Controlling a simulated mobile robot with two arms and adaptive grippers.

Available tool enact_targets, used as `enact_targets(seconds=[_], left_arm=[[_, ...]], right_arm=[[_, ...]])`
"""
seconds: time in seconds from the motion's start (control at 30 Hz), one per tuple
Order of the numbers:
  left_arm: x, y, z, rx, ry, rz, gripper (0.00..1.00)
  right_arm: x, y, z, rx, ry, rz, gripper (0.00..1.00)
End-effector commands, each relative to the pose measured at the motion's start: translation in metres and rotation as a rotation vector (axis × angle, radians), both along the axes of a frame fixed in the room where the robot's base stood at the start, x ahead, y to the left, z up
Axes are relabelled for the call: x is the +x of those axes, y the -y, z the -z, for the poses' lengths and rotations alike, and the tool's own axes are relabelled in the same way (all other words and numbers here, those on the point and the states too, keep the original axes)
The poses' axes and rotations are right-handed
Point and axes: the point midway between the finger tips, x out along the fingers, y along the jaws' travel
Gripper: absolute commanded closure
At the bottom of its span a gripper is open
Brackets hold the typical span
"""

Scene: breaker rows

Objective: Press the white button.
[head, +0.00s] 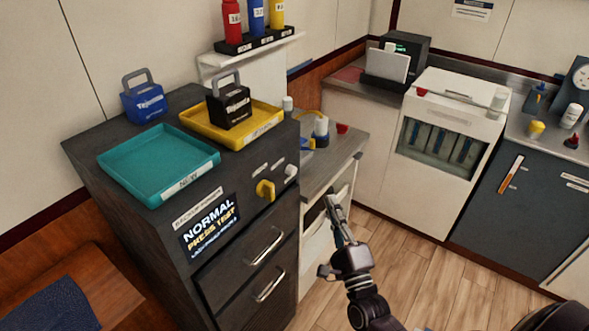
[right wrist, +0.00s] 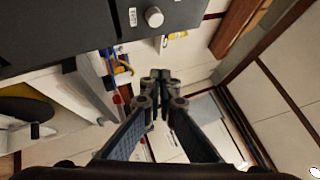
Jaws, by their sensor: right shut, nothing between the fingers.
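The white button (head: 291,172) is a small round knob on the front of the dark cabinet (head: 230,262), right of a yellow turn handle (head: 265,189). The button also shows in the right wrist view (right wrist: 154,17), near the top edge. My right gripper (head: 333,200) is shut and empty. In the head view it is right of the button and a little lower in the picture. In the right wrist view a gap shows between the fingertips (right wrist: 161,78) and the button. My left gripper is not in view.
A teal tray (head: 150,165) and a yellow tray (head: 262,123) with a black lockout padlock lie on top. Drawer handles (head: 266,247) stick out below the button. Wooden floor (head: 420,265) is clear at right.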

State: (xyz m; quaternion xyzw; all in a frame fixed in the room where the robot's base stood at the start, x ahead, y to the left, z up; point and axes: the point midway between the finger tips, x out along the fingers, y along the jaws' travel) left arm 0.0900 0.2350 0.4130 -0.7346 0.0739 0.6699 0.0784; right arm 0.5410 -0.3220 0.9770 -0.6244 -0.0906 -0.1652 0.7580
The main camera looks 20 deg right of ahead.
Motion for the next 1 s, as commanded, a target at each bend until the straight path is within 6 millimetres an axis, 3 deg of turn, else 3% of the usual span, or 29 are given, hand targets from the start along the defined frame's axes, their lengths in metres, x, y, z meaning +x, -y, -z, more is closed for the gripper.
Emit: enact_targets(seconds=[0.1, 0.23, 0.67, 1.0], left_arm=[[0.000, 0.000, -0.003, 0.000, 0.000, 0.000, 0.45], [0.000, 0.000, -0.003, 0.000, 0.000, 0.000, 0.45], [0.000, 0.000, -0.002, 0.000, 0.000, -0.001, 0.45], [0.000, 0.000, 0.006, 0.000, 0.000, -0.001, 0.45]], right_arm=[[-0.003, 0.005, -0.026, 0.054, 0.064, -0.008, 1.00], [-0.004, 0.007, -0.037, 0.080, 0.093, -0.013, 1.00], [-0.002, 0.005, -0.037, 0.082, 0.096, -0.013, 1.00], [0.033, -0.015, -0.036, 0.083, 0.098, -0.012, 1.00]])
